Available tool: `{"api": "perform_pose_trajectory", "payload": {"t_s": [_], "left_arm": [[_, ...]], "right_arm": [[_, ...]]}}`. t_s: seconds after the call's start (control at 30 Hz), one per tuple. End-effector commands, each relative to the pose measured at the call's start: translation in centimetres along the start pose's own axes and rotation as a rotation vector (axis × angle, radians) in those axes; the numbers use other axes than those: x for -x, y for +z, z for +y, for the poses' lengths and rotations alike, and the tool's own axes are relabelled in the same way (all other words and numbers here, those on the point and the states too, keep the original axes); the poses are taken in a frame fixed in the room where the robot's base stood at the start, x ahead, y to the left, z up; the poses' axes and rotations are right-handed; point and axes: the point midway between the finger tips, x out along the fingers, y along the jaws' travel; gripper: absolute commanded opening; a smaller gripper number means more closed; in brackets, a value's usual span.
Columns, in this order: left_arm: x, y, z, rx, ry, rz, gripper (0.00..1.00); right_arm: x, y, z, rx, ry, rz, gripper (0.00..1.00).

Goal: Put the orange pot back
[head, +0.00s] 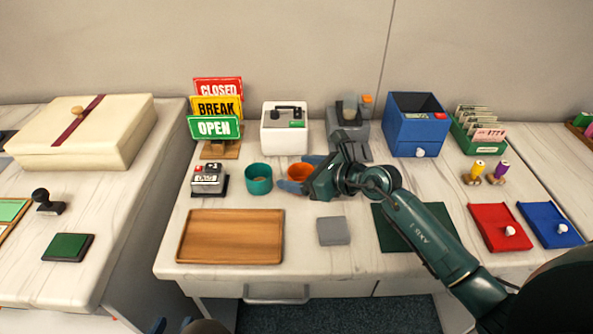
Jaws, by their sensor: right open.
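The orange pot (297,172) stands upright on the marble-look table, just right of a teal pot (258,180). My right gripper (301,173) is open, with its blue fingertips on either side of the orange pot; one finger hides part of the pot. I cannot tell whether the fingers touch it.
A wooden tray (230,238) lies empty in front of the pots, and a grey block (333,231) lies to its right. Behind stand a sign rack (215,127), a white box (284,132) and a grey device (347,125). A stamp (208,180) is left of the teal pot.

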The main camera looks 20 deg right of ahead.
Motion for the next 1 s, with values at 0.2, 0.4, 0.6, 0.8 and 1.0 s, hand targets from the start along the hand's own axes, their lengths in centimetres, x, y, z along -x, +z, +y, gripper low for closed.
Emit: {"api": "perform_pose_trajectory", "payload": {"t_s": [0.2, 0.4, 0.6, 0.8, 1.0], "left_arm": [[-0.3, 0.1, 0.1, 0.001, 0.004, -0.014, 0.36], [-0.4, 0.1, 0.1, 0.001, 0.006, -0.018, 0.36], [-0.4, 0.1, 0.1, 0.002, 0.006, -0.018, 0.36], [-0.4, 0.1, 0.1, 0.002, 0.005, -0.017, 0.36], [-0.3, 0.1, 0.1, 0.002, 0.005, -0.016, 0.36]], "right_arm": [[4.8, -0.1, 0.0, 0.004, 0.0, 0.005, 0.77], [8.6, -0.1, 0.0, 0.002, 0.0, 0.004, 0.77], [10.5, 0.0, 0.1, 0.0, 0.001, 0.001, 0.77], [10.8, 0.1, 0.0, 0.001, 0.001, 0.0, 0.77], [10.8, 0.1, 0.0, 0.001, 0.001, 0.0, 0.77]]}}
